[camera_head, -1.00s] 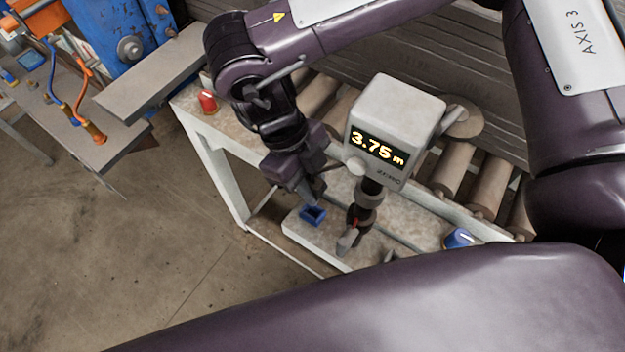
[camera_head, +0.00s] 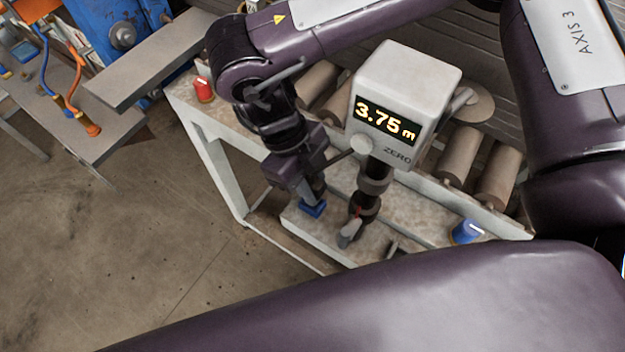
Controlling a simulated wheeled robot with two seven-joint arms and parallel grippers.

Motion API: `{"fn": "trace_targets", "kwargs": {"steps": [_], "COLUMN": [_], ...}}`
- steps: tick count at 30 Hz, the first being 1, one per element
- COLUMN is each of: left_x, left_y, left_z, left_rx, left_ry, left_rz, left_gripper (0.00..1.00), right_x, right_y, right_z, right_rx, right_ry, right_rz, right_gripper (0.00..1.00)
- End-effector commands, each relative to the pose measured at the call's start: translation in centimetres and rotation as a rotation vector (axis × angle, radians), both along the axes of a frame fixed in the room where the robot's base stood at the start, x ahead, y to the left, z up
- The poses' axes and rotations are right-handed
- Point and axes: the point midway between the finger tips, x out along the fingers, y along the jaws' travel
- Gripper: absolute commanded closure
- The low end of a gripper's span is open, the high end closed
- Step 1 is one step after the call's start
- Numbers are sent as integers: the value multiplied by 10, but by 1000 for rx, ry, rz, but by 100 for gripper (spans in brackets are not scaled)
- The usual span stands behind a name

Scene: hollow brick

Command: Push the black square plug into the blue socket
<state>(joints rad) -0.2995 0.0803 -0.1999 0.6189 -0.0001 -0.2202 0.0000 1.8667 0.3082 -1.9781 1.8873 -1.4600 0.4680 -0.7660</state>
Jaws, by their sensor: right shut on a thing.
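The blue socket (camera_head: 313,209) sits on the pale ledge near the front edge of the bench. My right gripper (camera_head: 314,196) points down directly over the socket, with its fingertips at the socket's top. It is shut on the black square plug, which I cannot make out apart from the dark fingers. The socket's opening is hidden by the gripper, so I cannot tell how deep the plug sits. My left gripper is not in view.
A grey measuring device (camera_head: 405,105) reading 3.75 m stands close to the right of the gripper. A blue-capped knob (camera_head: 467,232) and a red one (camera_head: 204,90) sit on the bench. Rollers (camera_head: 458,155) run behind. Open floor (camera_head: 120,250) lies to the left.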

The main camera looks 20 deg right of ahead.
Motion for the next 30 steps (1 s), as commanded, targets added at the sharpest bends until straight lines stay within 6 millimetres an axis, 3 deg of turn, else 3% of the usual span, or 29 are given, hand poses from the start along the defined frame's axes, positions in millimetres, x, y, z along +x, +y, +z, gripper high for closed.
{"fn": "trace_targets", "kwargs": {"steps": [30], "left_x": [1], "left_y": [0], "left_z": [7], "left_rx": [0], "left_ry": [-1], "left_rz": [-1], "left_gripper": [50], "right_x": [0], "right_y": [0], "right_z": [0], "right_rx": [-7], "right_ry": [11], "right_rz": [-1], "right_gripper": [100]}}
